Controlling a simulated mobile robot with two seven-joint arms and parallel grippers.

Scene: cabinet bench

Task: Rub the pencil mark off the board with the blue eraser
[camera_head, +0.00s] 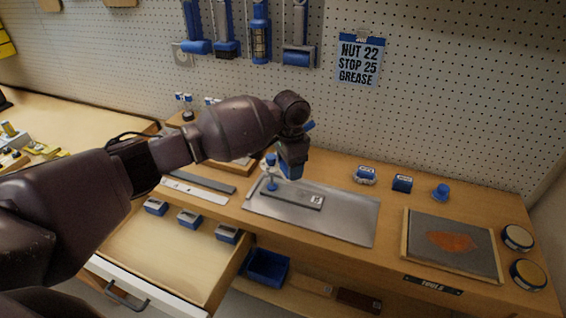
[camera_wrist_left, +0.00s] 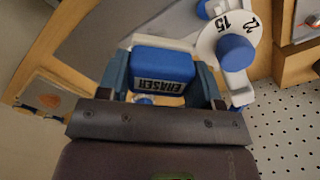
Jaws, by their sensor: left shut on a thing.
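My left gripper (camera_head: 292,168) is above the bench, near the back edge of a grey metal plate (camera_head: 345,222). In the left wrist view its two fingers (camera_wrist_left: 162,72) are shut on the blue eraser (camera_wrist_left: 160,62), which has a dark label reading "ERASER". The eraser cannot be made out clearly in the head view. A framed grey board (camera_head: 480,257) with an orange-brown patch (camera_head: 452,241) lies flat at the right of the bench, well apart from my gripper. I cannot make out a pencil mark. My right gripper is not in view.
A blue-knobbed dial tool (camera_wrist_left: 235,52) stands close beside the held eraser. Small blue blocks (camera_head: 402,183) and a blue knob (camera_head: 440,192) stand along the back. Two round tins (camera_head: 518,237) are at the far right. An open drawer (camera_head: 165,250) juts out at front left.

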